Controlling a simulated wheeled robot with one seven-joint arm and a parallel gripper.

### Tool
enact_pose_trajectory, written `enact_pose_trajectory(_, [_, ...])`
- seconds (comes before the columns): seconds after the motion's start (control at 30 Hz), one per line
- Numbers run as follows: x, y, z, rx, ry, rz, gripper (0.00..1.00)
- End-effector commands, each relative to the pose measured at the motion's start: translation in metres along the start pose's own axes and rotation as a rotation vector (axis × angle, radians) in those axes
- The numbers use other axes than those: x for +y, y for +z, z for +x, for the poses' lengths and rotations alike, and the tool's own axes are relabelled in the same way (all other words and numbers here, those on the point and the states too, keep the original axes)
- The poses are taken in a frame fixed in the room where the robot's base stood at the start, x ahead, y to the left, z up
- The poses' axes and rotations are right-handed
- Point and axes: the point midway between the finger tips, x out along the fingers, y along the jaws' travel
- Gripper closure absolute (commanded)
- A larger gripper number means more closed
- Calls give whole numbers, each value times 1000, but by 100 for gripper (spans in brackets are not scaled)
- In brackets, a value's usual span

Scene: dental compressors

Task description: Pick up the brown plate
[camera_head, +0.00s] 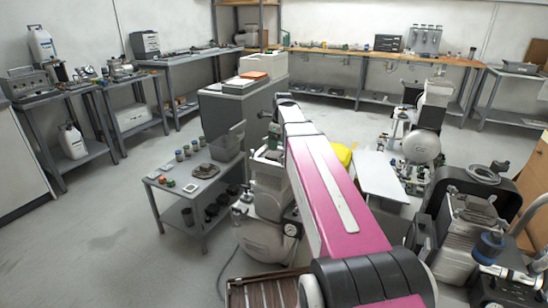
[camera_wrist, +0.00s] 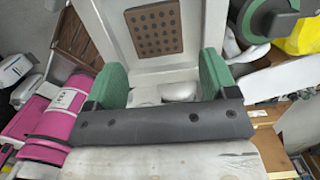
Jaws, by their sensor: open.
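A brown square plate (camera_wrist: 156,30) with a grid of dark dots shows in the wrist view, lying flat on a pale grey panel with a raised border. My gripper (camera_wrist: 163,78) has two green fingers set wide apart, with nothing held between them. The plate lies beyond the fingertips, toward the top of the wrist view, apart from them. In the head view my gripper (camera_head: 274,138) is partly hidden at the far end of my pink arm, above a pale machine. I cannot make out the dotted plate in the head view.
A small grey table (camera_head: 195,187) with jars and small parts stands left of my gripper. A grey cabinet (camera_head: 235,110) behind carries an orange-brown flat item (camera_head: 254,75). Compressors (camera_head: 420,147) stand at right, near a yellow object (camera_head: 343,155). Open floor lies at left.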

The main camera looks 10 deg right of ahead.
Motion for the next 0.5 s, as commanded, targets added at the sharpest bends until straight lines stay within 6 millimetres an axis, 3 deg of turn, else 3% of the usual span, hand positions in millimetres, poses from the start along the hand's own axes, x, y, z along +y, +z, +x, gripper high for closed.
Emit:
enact_pose_trajectory(0.27, [2,2,17,0,0,0,21])
enact_pose_trajectory(0.5, [4,5,48,1,1,0,21])
